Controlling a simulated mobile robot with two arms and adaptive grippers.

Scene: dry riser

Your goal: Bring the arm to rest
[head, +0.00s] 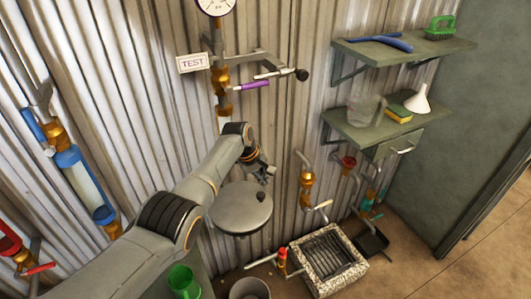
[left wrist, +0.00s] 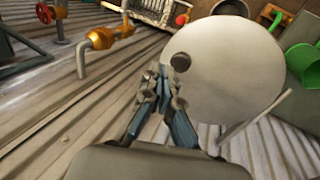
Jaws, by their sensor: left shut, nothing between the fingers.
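My left arm (head: 185,210) reaches in from the lower left of the head view toward the corrugated wall. Its gripper (head: 268,172) is shut and empty, above and beside a round grey disc (head: 238,212) with a dark knob. In the left wrist view the shut fingers (left wrist: 160,75) show in the middle. The disc (left wrist: 225,75) lies beyond them with its knob near the fingertips; I cannot tell whether they touch. My right gripper is not in view.
A purple-handled valve (head: 255,85) and a TEST sign (head: 193,62) are on the wall. Shelves (head: 400,48) hang at right. Below are a grated drain box (head: 325,262), a green mug (head: 183,281) and a grey bucket (head: 249,289). A brass valve (head: 307,180) stands right of the disc.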

